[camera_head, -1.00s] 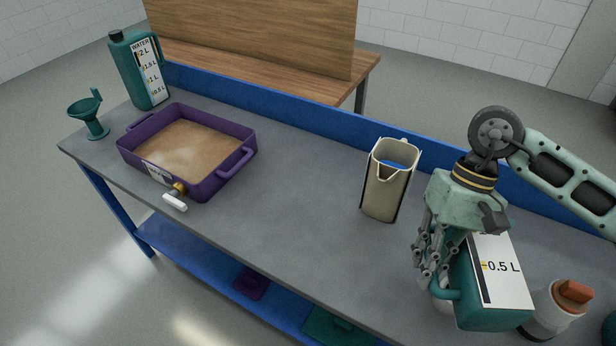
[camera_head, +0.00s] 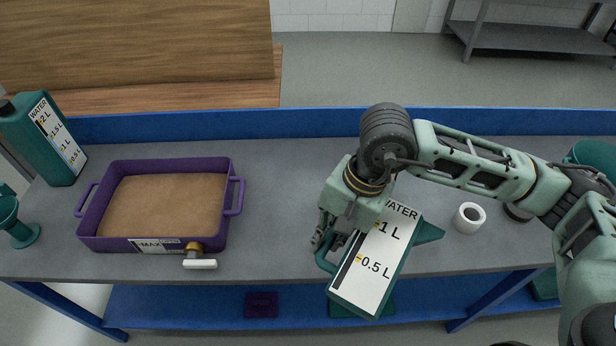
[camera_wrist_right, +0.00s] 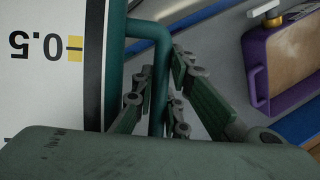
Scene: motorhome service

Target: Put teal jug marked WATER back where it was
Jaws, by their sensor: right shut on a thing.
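The teal jug marked WATER (camera_head: 378,256), with a white scale showing 1 L and 0.5 L, is in my right gripper (camera_head: 328,238). It leans in the head view, its lower end overlapping the bench's front edge, and appears held off the bench top. In the right wrist view, my right gripper's fingers (camera_wrist_right: 158,100) close around the jug's handle (camera_wrist_right: 158,70), beside the white scale (camera_wrist_right: 52,60). A teal pointed part (camera_head: 428,231) shows at the jug's right. Another teal WATER jug (camera_head: 50,140), marked up to 2 L, stands at the bench's far left. My left gripper is out of view.
A purple tray (camera_head: 236,190) with a tan inside and a front tap (camera_head: 196,254) sits on the left of the grey bench (camera_head: 290,190). A teal funnel (camera_head: 22,232) stands at the left end. A white ring-shaped piece (camera_head: 468,217) is right of the held jug. A blue ledge (camera_head: 300,122) runs behind.

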